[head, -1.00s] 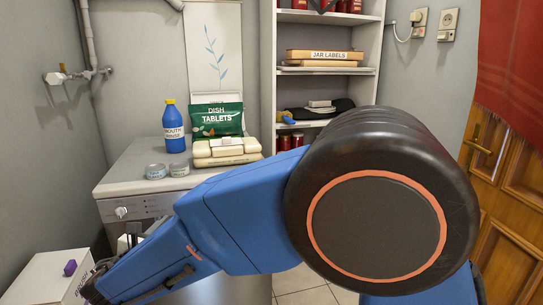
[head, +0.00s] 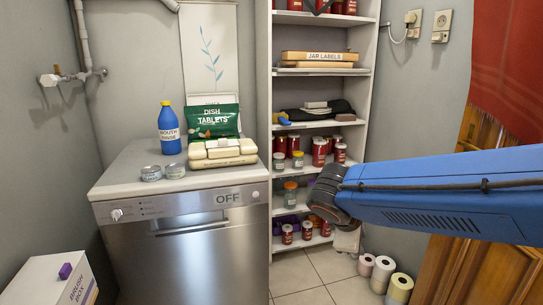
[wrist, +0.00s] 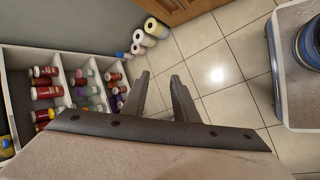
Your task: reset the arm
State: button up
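In the wrist view my gripper (wrist: 160,78) has its two dark fingers apart, with bare floor tiles between them and nothing held. It hangs over the floor near the shelf unit. In the head view my blue arm comes in from the right and reaches toward the lower shelves. Its dark wrist joint is in front of the shelf unit, and my fingers cannot be made out there.
The shelf unit (head: 272,120) holds several jars and a jar labels box (head: 318,56). Several rolls (head: 383,275) stand on the floor beside the wooden door. A dishwasher (head: 190,250) carries a blue bottle (head: 169,130) and dish tablets (head: 213,121). A brush box (head: 45,280) is lower left.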

jog(key=s+d+f+m+y, duration=0.2)
jog(key=s+m, duration=0.4)
jog(key=s, duration=0.3)
jog(key=s+d+f+m+y, duration=0.2)
jog(key=s+d+m+y, duration=0.1)
jog(key=s+d+m, duration=0.2)
jog(key=shift+s+m+g, duration=0.3)
jog(key=shift+s+m, duration=0.8)
jog(key=shift+s, duration=1.05)
